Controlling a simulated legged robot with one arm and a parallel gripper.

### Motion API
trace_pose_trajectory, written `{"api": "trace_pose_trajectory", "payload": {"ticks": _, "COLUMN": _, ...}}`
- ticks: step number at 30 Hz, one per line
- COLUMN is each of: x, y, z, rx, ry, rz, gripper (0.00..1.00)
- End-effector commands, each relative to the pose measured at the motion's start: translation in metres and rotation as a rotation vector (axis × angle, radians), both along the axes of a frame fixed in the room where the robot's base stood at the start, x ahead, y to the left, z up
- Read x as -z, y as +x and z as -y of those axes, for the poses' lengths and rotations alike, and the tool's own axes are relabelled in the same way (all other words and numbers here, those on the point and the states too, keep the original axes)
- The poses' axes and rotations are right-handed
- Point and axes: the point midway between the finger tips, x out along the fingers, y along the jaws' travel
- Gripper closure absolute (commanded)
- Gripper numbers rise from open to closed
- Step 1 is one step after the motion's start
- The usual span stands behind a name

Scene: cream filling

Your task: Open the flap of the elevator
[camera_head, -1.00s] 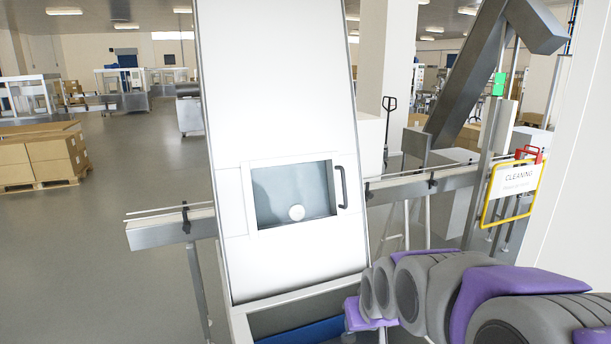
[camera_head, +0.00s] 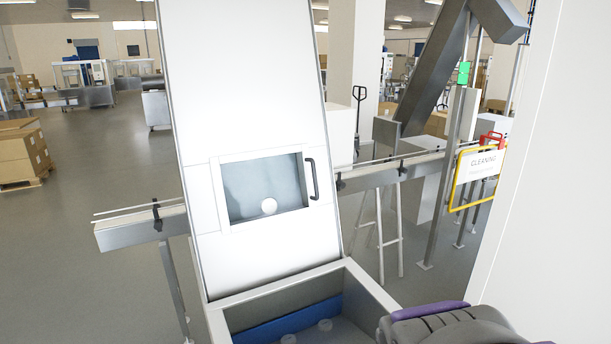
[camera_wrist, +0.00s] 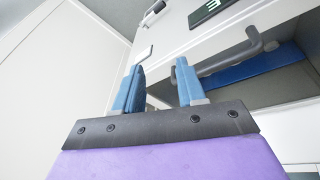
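The elevator (camera_head: 245,80) is a tall, tilted white panel in the middle of the head view. Its flap (camera_head: 232,222) is a framed window, shut, with a black handle (camera_head: 312,180) on its right edge. A grey bar-shaped handle (camera_wrist: 232,57) on a white surface is beyond the right finger. In the head view the gripper is out of frame; only part of my arm shows at the bottom right.
An open white bin (camera_head: 290,297) with a blue inner part stands at the elevator's foot. A conveyor rail (camera_head: 125,234) passes behind the elevator. A yellow-framed cleaning sign (camera_head: 480,170) hangs at right. A white wall (camera_head: 540,190) fills the right side.

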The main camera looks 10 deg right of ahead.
Motion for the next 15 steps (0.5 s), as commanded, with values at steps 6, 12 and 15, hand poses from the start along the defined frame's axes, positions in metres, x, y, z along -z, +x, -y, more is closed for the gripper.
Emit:
{"api": "trace_pose_trajectory", "payload": {"ticks": 6, "x": -0.042, "y": 0.122, "z": 0.039, "rx": 0.026, "ry": -0.115, "rz": 0.358, "gripper": 0.60}}
{"api": "trace_pose_trajectory", "payload": {"ticks": 12, "x": -0.091, "y": 0.218, "z": 0.046, "rx": -0.040, "ry": -0.164, "rz": 0.680, "gripper": 0.60}}
{"api": "trace_pose_trajectory", "payload": {"ticks": 15, "x": -0.112, "y": 0.260, "z": 0.038, "rx": -0.102, "ry": -0.159, "rz": 0.826, "gripper": 0.60}}
